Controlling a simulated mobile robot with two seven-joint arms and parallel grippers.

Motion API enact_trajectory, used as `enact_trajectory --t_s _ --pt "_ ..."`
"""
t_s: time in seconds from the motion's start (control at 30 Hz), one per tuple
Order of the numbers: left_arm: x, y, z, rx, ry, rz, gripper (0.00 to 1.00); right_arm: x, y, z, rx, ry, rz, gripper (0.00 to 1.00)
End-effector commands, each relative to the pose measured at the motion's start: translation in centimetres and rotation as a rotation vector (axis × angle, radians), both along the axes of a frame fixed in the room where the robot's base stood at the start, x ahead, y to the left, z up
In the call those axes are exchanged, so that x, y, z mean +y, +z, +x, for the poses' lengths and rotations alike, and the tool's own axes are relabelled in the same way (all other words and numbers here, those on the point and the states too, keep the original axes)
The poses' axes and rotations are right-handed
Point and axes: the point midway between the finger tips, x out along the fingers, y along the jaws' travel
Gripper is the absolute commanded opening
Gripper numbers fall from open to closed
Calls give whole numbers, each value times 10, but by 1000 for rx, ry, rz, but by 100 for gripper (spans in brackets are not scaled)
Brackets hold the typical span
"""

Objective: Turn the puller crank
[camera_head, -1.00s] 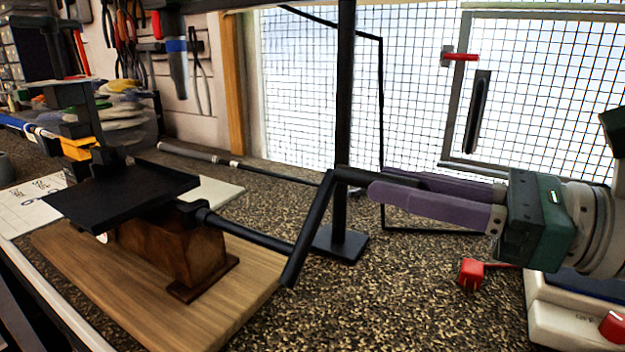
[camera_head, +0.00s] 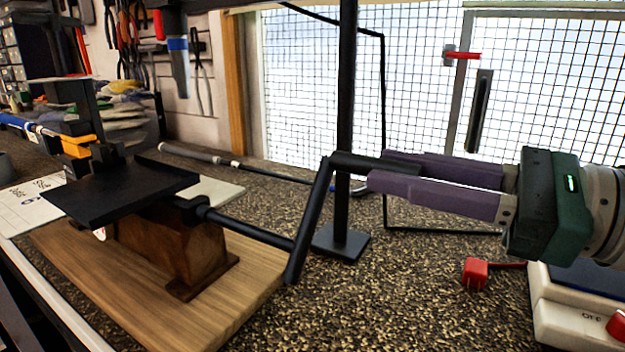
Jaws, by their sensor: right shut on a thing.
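The puller (camera_head: 190,245) stands on a wooden board, with a black tray-like plate (camera_head: 120,192) on top. Its black crank (camera_head: 307,225) runs out to the right on a shaft, and its arm slants up to a horizontal handle (camera_head: 352,163). My right gripper (camera_head: 398,171) comes in from the right with purple fingers. It is shut on the crank handle's right end, and the fingers hide that end. My left gripper is not in view.
A black post on a square foot (camera_head: 341,242) stands just behind the crank. A golf club grip (camera_head: 188,152) lies behind the puller. A red plug (camera_head: 476,273) and a white switch box (camera_head: 575,310) are at the lower right.

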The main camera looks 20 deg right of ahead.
Motion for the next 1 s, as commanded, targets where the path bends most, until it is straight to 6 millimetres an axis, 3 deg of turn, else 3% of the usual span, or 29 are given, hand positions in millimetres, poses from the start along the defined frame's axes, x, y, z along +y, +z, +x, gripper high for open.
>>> enact_trajectory --t_s 0.5,1.0 --pt "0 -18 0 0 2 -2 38 20 14 -17 -222 2 -256 0" --pt "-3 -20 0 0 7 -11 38 24 16 -21 -269 1 -314 0"
